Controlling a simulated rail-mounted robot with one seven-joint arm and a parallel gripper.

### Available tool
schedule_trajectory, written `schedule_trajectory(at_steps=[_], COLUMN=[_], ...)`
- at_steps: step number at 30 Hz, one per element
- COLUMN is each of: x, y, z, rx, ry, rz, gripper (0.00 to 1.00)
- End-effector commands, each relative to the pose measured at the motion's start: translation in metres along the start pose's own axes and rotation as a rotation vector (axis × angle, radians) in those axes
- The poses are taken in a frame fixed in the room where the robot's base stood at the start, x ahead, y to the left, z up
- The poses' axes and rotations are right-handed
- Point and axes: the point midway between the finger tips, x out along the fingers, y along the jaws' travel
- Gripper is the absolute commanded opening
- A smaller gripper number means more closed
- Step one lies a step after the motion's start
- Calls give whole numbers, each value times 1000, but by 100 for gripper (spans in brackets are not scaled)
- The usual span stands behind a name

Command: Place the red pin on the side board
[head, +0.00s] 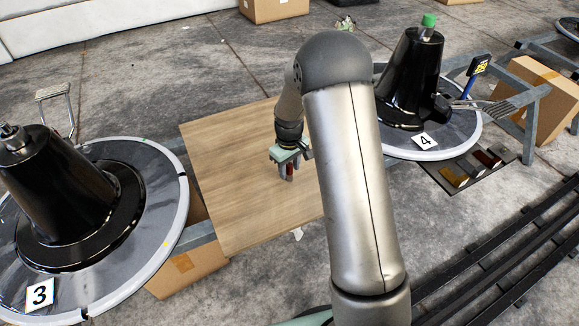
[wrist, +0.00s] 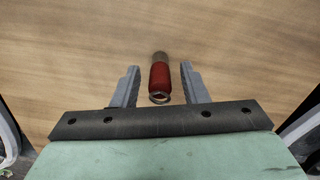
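The red pin (wrist: 160,77) has a red middle and metallic ends. In the wrist view it is between the two grey fingers of my gripper (wrist: 160,68), with a visible gap on each side. The fingers look open and not touching it. In the head view my gripper (head: 287,172) is low over the wooden side board (head: 235,205), and a bit of red pin (head: 290,170) shows at the fingers. The wood fills the background of the wrist view (wrist: 60,50). I cannot tell whether the pin touches the board.
Metal rails and a dark mat with several coloured blocks (head: 470,170) lie at right. Cardboard boxes (head: 190,265) stand around. The board's left half is clear.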

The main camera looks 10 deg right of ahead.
Motion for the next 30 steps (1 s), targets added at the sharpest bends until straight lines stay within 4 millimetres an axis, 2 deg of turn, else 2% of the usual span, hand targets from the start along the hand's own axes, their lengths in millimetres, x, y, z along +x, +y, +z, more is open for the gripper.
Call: schedule_trajectory(at_steps=[4,7,19,26,28,30], x=[-3,-13,-95,-121,-127,-139], y=[0,0,0,0,-2,-8], z=[0,0,0,0,4,17], rx=[0,0,-1,1,9,33], ry=[1,3,3,2,2,1], rz=[0,1,1,1,1,1], gripper=[40,40,40,40,40,40])
